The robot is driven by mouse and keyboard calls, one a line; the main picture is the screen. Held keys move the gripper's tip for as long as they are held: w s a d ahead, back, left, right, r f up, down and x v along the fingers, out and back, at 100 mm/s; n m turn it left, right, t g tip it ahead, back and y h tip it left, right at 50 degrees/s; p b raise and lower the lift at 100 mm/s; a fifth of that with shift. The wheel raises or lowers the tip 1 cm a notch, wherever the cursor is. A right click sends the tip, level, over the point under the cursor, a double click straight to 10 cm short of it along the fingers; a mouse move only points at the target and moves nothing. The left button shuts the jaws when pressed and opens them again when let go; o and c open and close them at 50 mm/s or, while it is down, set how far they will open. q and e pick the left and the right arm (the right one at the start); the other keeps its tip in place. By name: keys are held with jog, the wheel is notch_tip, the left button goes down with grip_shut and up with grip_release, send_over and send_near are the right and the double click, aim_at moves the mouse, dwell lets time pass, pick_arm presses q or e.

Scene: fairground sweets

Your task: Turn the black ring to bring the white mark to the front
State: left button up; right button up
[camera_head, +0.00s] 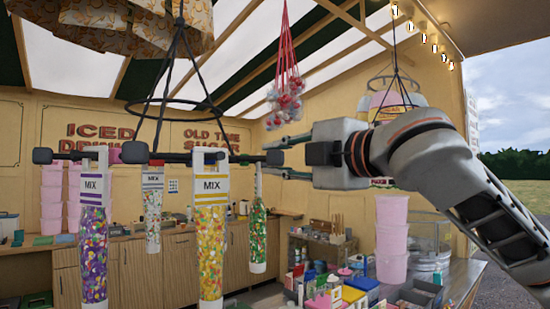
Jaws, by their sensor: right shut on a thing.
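The black ring (190,101) hangs level on dark straps at the left of the head view. Below it are dark bars with black end blocks, and clear tubes of coloured sweets hang there, such as the yellow MIX tube (211,245) and the purple-labelled MIX tube (93,250). My right gripper (279,158) reaches in from the right. Its fingers are closed around the black end block at the right end of a bar. My left gripper is out of view.
A red net of balls (286,95) hangs above my right gripper. A second hanging rack (396,100) is behind my right arm. Pink tubs (392,240) and a counter crowded with small coloured boxes (362,284) stand below right. Wooden cabinets line the back.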

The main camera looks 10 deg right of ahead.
jog(key=o, duration=0.8)
jog(key=shift+d, duration=0.1)
jog(key=v, duration=1)
